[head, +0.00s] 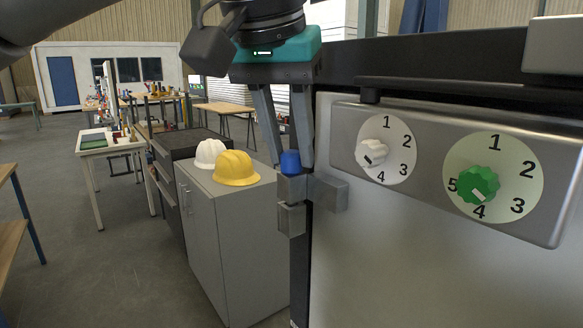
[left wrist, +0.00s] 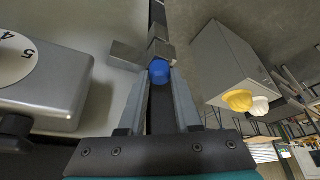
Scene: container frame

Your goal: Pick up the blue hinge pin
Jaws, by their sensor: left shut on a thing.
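The blue hinge pin (head: 290,162) stands upright at the top of a grey metal hinge (head: 292,190) on the left edge of the grey door. My left gripper (head: 290,168) points down from above, with its two fingers on either side of the pin, shut on it. The pin's lower part is hidden in the hinge. In the left wrist view the blue pin (left wrist: 159,71) sits between the fingertips (left wrist: 160,76), against the hinge (left wrist: 160,48). My right gripper is not in view.
The metal front has a panel with a white knob (head: 371,153) and a green knob (head: 478,185) right of the gripper. A grey cabinet (head: 232,240) with a white helmet (head: 209,153) and a yellow helmet (head: 236,168) stands to the left. Open floor lies further left.

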